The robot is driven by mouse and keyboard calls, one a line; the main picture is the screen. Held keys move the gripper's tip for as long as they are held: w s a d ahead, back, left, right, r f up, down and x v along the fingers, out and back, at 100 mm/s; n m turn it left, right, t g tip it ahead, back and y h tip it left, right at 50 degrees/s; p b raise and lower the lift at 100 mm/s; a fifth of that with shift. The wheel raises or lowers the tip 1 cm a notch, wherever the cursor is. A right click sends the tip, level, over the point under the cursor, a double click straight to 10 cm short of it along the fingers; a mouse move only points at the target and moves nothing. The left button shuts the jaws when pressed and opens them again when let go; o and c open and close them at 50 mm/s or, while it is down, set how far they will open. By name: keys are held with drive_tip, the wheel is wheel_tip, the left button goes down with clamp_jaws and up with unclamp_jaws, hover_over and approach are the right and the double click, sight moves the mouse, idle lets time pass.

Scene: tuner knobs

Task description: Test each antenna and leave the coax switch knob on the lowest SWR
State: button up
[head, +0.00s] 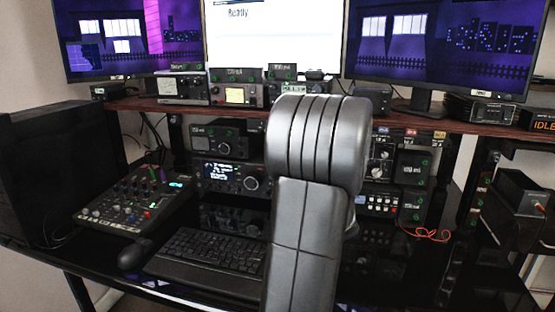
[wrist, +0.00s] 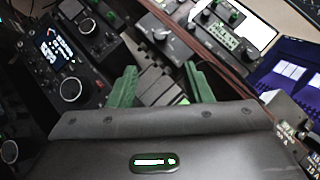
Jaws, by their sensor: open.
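My gripper (wrist: 161,86) is open in the wrist view, its two green fingers apart, with grey stepped shapes showing between them. I cannot tell that it touches anything. In the head view my arm hides it. A panel with stacked round knobs (head: 380,152) stands under the shelf, right of my arm, below small numbered tags (head: 411,133); I cannot tell whether it is the coax switch. In the wrist view a knob on a grey box (wrist: 160,34) shows beyond the fingers. A lit meter (head: 240,96) stands on the shelf; its reading is too small to tell.
A monitor (head: 275,40) reads "Ready". A radio with a lit display (head: 230,178) sits under the wooden shelf (head: 140,104). A mixer (head: 135,198), a keyboard (head: 212,252) and a mouse (head: 134,254) lie on the black desk. A box at right reads "IDLE" (head: 543,125).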

drive_tip(key=shift+s+f, duration=0.15)
drive_tip(key=shift+s, duration=0.2)
clamp_jaws()
idle(1.6)
